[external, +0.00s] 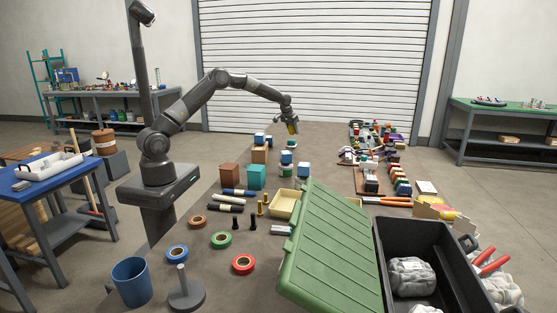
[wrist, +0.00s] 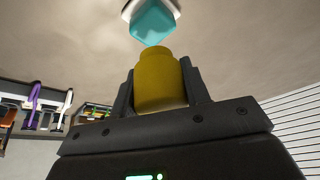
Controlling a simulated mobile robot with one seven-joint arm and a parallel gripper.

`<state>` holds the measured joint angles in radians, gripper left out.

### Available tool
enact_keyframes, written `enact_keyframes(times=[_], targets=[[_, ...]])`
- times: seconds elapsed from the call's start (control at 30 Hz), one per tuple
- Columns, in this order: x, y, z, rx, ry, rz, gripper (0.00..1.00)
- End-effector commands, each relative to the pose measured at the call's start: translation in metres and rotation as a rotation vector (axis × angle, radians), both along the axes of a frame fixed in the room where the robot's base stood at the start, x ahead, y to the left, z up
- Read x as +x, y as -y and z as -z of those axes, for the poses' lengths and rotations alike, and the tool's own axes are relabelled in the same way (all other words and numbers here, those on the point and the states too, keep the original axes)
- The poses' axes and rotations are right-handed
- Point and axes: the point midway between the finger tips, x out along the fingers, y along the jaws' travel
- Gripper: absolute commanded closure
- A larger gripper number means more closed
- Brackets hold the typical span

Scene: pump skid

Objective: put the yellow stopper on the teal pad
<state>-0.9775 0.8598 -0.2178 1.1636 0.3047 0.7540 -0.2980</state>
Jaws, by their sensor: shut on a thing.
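My gripper (external: 291,121) is at the far end of the table in the external view, pointing down. It is shut on the yellow stopper (external: 293,128). In the wrist view the yellow stopper (wrist: 160,82) sits between the two fingers (wrist: 160,90), with its narrower neck outward. The teal pad (wrist: 152,20) shows beyond the stopper in the wrist view, on a whitish base, with its far part cut off by the frame. In the external view a small teal patch (external: 291,144) just below the gripper looks like this pad. The stopper appears held above it, apart from it.
Blue-topped blocks (external: 259,138) and a white jar (external: 286,169) stand close to the gripper on the near side. A teal box (external: 257,177) and brown box (external: 229,175) are nearer. Crowded tools and parts (external: 375,150) line the right side. A green lid (external: 345,245) rises in front.

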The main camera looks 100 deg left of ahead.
Motion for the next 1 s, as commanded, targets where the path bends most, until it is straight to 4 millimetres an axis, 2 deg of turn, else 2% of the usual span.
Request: enact_keyframes(times=[0.1, 0.2, 0.57, 0.6, 0.83, 1.0], targets=[[-0.001, 0.000, 0.020, -0.004, -0.003, 0.000, 0.80], [0.000, 0.001, 0.031, -0.003, -0.001, -0.001, 0.80], [0.000, 0.001, 0.035, -0.002, -0.001, 0.000, 0.80], [0.000, 0.001, 0.035, -0.002, -0.001, 0.000, 0.55], [0.000, 0.001, 0.035, -0.002, -0.001, 0.000, 0.36], [0.000, 0.001, 0.034, -0.002, -0.001, 0.000, 0.36]])
